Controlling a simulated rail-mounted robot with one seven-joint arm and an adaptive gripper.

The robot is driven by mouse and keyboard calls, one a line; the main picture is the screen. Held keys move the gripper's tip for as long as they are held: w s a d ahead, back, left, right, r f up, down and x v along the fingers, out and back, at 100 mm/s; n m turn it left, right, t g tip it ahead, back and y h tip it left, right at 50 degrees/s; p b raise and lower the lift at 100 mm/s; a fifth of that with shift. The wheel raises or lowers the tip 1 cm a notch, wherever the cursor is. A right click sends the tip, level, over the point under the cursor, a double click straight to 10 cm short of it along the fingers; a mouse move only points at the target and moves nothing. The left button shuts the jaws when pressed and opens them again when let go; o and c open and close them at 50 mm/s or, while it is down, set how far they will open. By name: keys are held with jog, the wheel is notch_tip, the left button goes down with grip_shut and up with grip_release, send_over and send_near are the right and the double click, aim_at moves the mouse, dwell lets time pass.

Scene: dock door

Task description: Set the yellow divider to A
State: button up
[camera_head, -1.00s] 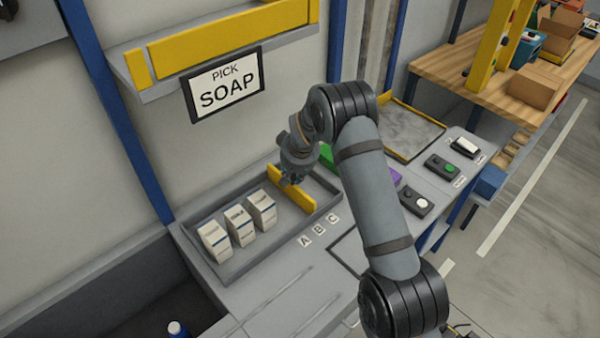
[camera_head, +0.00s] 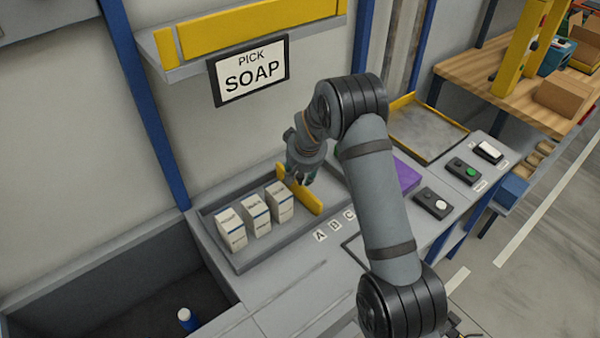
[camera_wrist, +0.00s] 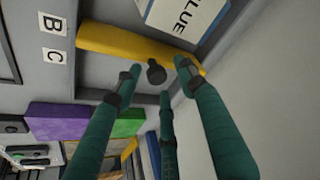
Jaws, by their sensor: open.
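The yellow divider (camera_head: 312,203) stands across the grey tray (camera_head: 238,266), to the right of the white boxes. Letter labels A (camera_head: 319,236), B (camera_head: 334,225) and C (camera_head: 349,214) run along the tray's front. In the wrist view the divider (camera_wrist: 125,42) crosses the top, its left end near labels B (camera_wrist: 53,23) and C (camera_wrist: 53,57). My gripper (camera_head: 302,178) is at the divider, partly hiding its far half. Its teal fingers (camera_wrist: 158,76) are open, with a dark round knob (camera_wrist: 155,72) between the fingertips. Contact with the divider cannot be told.
White boxes (camera_head: 256,217) fill the tray's left part, one close to the divider. A purple block (camera_head: 407,177) and a green one (camera_wrist: 130,122) lie right of the tray. Switch boxes (camera_head: 433,203) stand farther right. A dark bin (camera_head: 110,300) is at lower left.

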jog(key=v, duration=1.2)
